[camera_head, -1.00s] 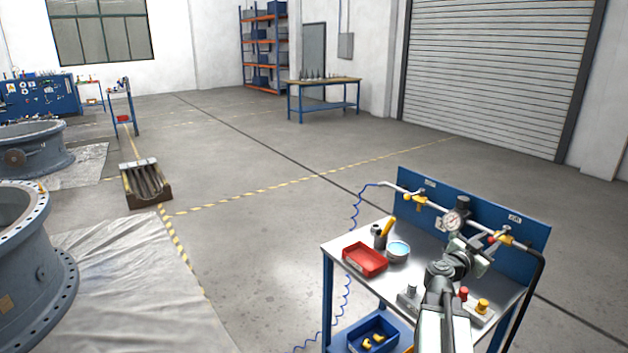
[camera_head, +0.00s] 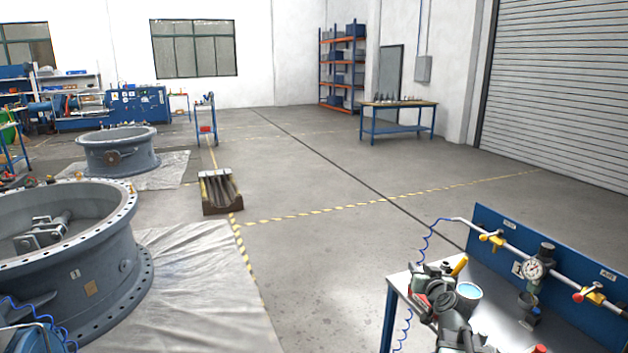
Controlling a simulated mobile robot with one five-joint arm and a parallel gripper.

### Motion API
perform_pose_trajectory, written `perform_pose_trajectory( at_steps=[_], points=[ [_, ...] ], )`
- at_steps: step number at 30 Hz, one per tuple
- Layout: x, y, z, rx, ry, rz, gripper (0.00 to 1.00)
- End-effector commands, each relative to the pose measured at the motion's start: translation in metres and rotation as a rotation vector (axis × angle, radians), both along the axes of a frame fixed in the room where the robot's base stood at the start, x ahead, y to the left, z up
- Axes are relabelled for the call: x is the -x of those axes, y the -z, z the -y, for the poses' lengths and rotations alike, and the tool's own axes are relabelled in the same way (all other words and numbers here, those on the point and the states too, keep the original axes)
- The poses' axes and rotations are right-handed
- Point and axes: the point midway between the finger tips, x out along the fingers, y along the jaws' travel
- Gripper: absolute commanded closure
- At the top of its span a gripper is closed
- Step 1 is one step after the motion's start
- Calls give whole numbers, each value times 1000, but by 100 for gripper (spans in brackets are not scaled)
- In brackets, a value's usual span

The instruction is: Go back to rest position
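My gripper (camera_head: 422,284) is at the lower right, at the end of my grey arm, in front of the left part of a metal-topped workbench (camera_head: 495,312). The fingers are small and dark here, and I cannot tell whether they are open or shut. My arm covers part of the red tray (camera_head: 417,300) on the bench. A light blue round tin (camera_head: 467,292) and a yellow-handled tool (camera_head: 459,266) show just right of my gripper.
A large grey flanged valve body (camera_head: 95,262) stands on a plastic sheet (camera_head: 205,290) at the left. A second valve body (camera_head: 117,152) is farther back. A low crate (camera_head: 220,192) stands near the yellow-striped line. The central floor (camera_head: 330,260) is clear.

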Motion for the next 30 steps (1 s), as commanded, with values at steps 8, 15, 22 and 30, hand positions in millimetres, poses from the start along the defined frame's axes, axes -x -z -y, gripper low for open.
perform_pose_trajectory(
  at_steps=[8, 15, 22, 30],
  points=[
    [88, 121, -180, -41, -344, -717, 68],
    [203, 160, -201, 32, -215, -1262, 68],
    [220, 161, -191, 39, -160, -1334, 68],
    [219, 161, -192, 38, -162, -1331, 68]
  ],
)
